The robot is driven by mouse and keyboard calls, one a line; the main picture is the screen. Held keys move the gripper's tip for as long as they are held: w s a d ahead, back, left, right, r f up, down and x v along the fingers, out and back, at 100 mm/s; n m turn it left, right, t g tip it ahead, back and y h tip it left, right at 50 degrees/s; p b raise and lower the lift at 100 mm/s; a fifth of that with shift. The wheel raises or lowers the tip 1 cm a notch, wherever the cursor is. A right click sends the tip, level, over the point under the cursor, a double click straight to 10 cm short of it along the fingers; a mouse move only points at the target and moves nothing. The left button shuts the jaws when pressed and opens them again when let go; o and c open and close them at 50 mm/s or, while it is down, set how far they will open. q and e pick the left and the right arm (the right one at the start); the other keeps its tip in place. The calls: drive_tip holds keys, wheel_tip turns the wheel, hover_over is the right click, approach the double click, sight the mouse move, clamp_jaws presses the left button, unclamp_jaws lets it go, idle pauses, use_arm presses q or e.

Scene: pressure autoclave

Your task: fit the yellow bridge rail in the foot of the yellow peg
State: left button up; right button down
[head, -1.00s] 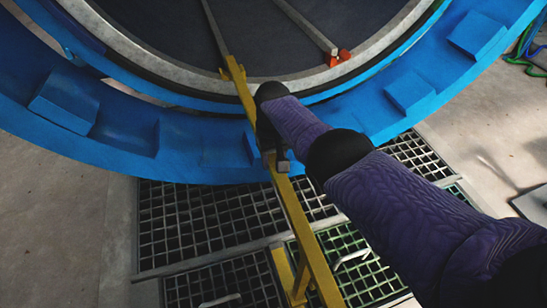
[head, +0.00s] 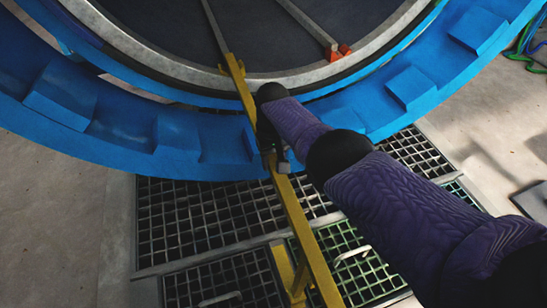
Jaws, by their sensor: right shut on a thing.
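The yellow bridge rail (head: 292,213) is a long bar running from the vessel's rim down across the floor grating to the bottom edge. My right gripper (head: 274,160) is shut on the rail near the blue ring, its dark body hiding part of the bar. The rail's far end reaches a small yellow fitting (head: 226,70) on the grey rim, at the end of the left inner track; this looks like the yellow peg's foot. Rail end and fitting overlap in the picture, and I cannot tell whether they are seated together. My left gripper is out of view.
The blue vessel ring (head: 180,140) curves across the top. A right inner track ends in a red fitting (head: 338,52). A yellow upright (head: 284,268) stands beside the rail's near part, over the floor grating (head: 190,215). Green and blue hoses (head: 527,45) lie far right.

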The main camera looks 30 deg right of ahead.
idle(0.5)
drive_tip(key=shift+r+p, duration=0.8)
drive_tip(key=shift+r, duration=0.65)
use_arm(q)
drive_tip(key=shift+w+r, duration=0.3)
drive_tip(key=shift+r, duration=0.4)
use_arm(e)
drive_tip(key=shift+f, duration=0.1)
drive_tip(key=shift+f, duration=0.1)
drive_tip(key=shift+f+b, duration=0.2)
drive_tip(key=shift+b, duration=0.1)
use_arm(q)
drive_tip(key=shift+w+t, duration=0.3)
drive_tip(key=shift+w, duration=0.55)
use_arm(e)
drive_tip(key=shift+f, duration=0.15)
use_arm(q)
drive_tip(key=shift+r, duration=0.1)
